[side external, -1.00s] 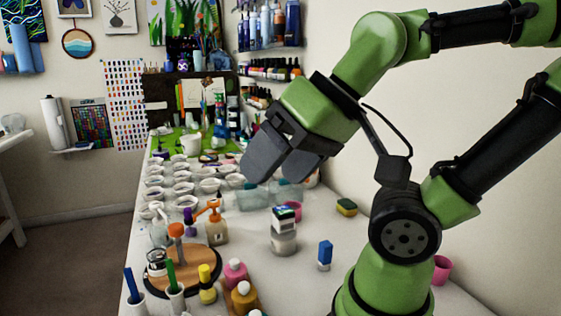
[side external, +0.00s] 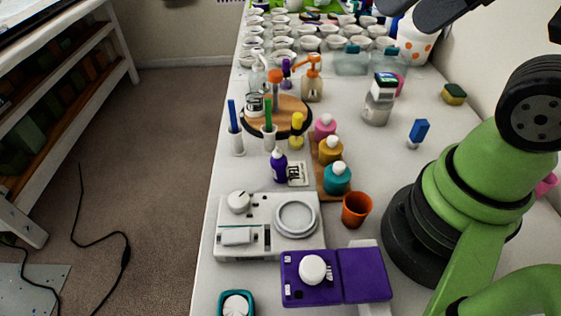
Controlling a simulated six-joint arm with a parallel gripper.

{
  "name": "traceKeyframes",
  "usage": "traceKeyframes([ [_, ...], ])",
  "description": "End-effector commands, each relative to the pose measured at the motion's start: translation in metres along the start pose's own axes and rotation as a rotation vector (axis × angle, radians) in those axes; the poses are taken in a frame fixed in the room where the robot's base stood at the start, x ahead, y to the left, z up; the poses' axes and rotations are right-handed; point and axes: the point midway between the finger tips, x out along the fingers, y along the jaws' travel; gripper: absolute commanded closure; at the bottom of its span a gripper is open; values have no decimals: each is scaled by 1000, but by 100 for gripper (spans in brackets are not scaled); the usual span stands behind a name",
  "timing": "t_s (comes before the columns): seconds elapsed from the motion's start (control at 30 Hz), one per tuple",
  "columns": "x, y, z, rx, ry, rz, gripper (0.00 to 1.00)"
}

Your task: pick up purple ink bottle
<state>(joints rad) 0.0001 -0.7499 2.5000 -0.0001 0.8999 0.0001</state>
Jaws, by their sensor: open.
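A small purple ink bottle (side external: 279,165) with a pale cap stands upright on the white table, left of the wooden rack. A white card (side external: 298,173) with dark lettering that appears to read "TEAL" is right beside it. My gripper (side external: 430,16) shows only in part at the top right edge, with dark grey fingers. It is open, and I see nothing between the fingers. It is well above and far to the right of the purple bottle, apart from it.
A wooden rack (side external: 318,170) holds pink, yellow and teal bottles. A white scale (side external: 259,232), an orange cup (side external: 356,210) and a purple device (side external: 334,276) stand in front. A round wooden turntable (side external: 291,108) with markers lies behind. Many white cups fill the back.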

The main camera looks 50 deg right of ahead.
Motion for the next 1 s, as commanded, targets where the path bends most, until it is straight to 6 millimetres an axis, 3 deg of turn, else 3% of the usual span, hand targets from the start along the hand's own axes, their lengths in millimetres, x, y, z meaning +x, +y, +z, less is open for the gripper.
traceKeyframes([
  [0.43, 0, 0, 0, 0, 0, 0, 28],
  [0.5, 0, 0, 0, 0, 0, 0, 37],
  [0.77, 0, 0, 0, -2, -1, 0, 37],
  [1.0, 22, -6, -17, -150, -102, 41, 37],
])
